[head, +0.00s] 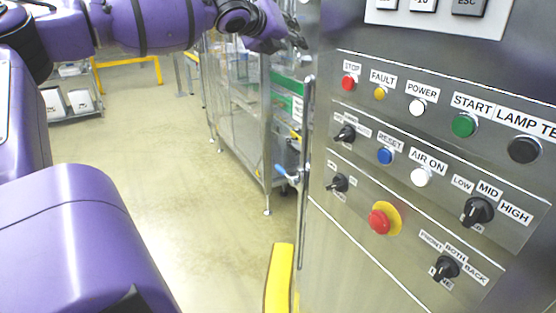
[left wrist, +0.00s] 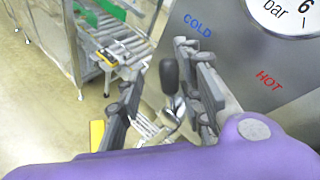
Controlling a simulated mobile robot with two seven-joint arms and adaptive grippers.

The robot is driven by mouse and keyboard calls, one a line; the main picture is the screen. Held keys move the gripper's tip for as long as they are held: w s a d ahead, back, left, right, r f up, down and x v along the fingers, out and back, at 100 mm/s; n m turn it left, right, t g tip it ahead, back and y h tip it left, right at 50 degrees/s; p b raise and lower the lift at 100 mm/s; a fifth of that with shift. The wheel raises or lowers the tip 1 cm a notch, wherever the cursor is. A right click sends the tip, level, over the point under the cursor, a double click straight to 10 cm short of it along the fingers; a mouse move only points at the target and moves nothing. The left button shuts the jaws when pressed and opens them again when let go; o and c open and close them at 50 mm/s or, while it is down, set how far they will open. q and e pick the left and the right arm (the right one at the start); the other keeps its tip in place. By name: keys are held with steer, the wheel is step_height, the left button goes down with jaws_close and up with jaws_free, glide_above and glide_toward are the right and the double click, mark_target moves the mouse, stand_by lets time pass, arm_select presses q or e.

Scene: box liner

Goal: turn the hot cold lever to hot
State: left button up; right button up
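The hot cold lever (left wrist: 169,76) shows in the left wrist view as a dark rounded knob on a metal stem. The blue COLD label (left wrist: 198,26) is up and right of the knob, and the red HOT label (left wrist: 268,80) is farther right and lower. My left gripper (left wrist: 163,62) is open, with one finger on each side of the knob in this view. Gaps show between knob and fingers; I cannot tell how deep it sits between them. In the head view my left gripper (head: 290,35) is at the top, beside the panel edge. My right gripper is not in view.
A steel control panel (head: 350,254) with buttons and selector knobs fills the right of the head view. A red emergency button (head: 379,221) is low on it. A gauge (left wrist: 290,12) is above HOT. A framed clear-walled conveyor (head: 235,110) stands behind. The floor (head: 170,190) at left is open.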

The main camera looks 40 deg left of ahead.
arm_select(q)
steer(key=shift+f+p+v, duration=0.3)
steer(key=shift+p+v, duration=0.7)
steer(key=shift+v, duration=2.8)
steer(key=s+d+f+n+g, duration=0.1)
steer(key=s+d+f, duration=0.1)
steer(key=f, duration=1)
steer(key=s+d+f+n+g+h, duration=0.1)
steer(key=s+d+f+n+g, duration=0.1)
steer(key=f, duration=1)
steer(key=s+d+f+n+g+h, duration=0.1)
steer(key=d+f, duration=0.3)
steer(key=f, duration=0.8)
steer(key=shift+s+n+g, duration=0.4)
steer(key=shift+s+n, duration=0.2)
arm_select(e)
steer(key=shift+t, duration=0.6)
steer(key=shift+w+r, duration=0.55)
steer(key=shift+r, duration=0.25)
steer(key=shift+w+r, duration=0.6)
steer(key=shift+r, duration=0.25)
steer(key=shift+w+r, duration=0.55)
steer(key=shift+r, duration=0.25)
arm_select(q)
steer(key=shift+d, duration=0.1)
